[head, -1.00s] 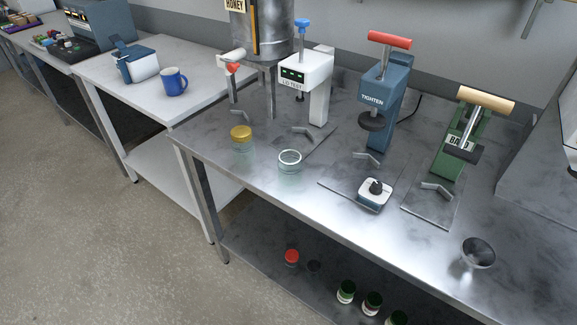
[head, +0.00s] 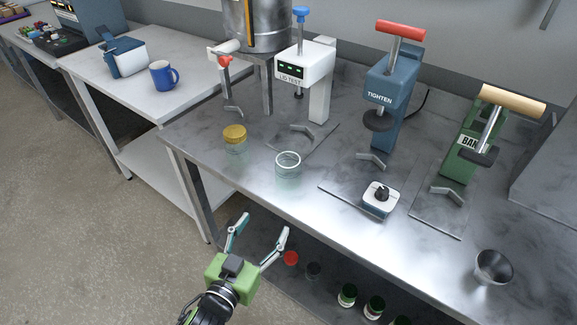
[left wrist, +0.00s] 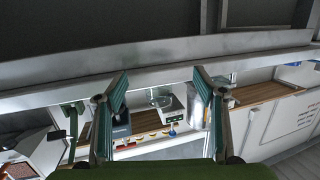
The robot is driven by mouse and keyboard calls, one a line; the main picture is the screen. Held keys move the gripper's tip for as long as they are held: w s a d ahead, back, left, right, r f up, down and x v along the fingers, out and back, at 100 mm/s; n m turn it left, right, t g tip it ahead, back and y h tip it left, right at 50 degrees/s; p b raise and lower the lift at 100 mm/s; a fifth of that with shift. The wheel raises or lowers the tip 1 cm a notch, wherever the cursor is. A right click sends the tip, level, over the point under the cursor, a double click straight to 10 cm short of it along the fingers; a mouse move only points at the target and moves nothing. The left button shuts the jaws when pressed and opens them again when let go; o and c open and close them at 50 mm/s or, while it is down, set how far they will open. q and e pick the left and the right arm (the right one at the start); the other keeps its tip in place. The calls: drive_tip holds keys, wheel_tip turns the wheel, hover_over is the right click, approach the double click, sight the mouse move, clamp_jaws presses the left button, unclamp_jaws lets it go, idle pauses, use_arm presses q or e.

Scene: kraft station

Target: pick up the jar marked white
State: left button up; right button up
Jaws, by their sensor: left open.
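I cannot read a "white" mark on any jar. On the steel table in the head view stand a gold-lidded glass jar (head: 235,139) and an open glass jar (head: 288,166). On the shelf below are a red-lidded jar (head: 291,258), a dark jar or cup (head: 314,270) and several jars with pale rims and dark green or red tops (head: 347,295). My left gripper (head: 264,225) is open and empty, in front of the table's front edge, left of the red-lidded jar in the picture. Its spread fingers also show in the left wrist view (left wrist: 160,75). My right gripper is not seen.
The steel table (head: 270,207) carries a lid test press (head: 305,68), a blue tighten press (head: 388,85), a green press (head: 465,150), a small white-and-black device (head: 380,198) and a metal bowl (head: 494,267). A blue mug (head: 163,75) stands on the left table.

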use_arm(q)
drive_tip(key=t, duration=0.1)
approach(283, 176)
drive_tip(key=shift+h, duration=0.4)
drive_tip(key=x, duration=0.2)
drive_tip(key=p+x, duration=0.1)
drive_tip(key=x, duration=0.4)
drive_tip(key=shift+w+d+f, duration=0.15)
drive_tip(key=shift+w+f, duration=0.15)
drive_tip(key=shift+f, duration=0.05)
drive_tip(key=x, duration=0.1)
drive_tip(key=p+x, duration=0.1)
drive_tip(key=x, duration=0.3)
drive_tip(key=shift+w+r+p, duration=0.15)
drive_tip(key=shift+r+p, duration=0.1)
drive_tip(key=shift+p, duration=0.15)
drive_tip(key=shift+w, duration=0.25)
drive_tip(key=c, duration=1.3)
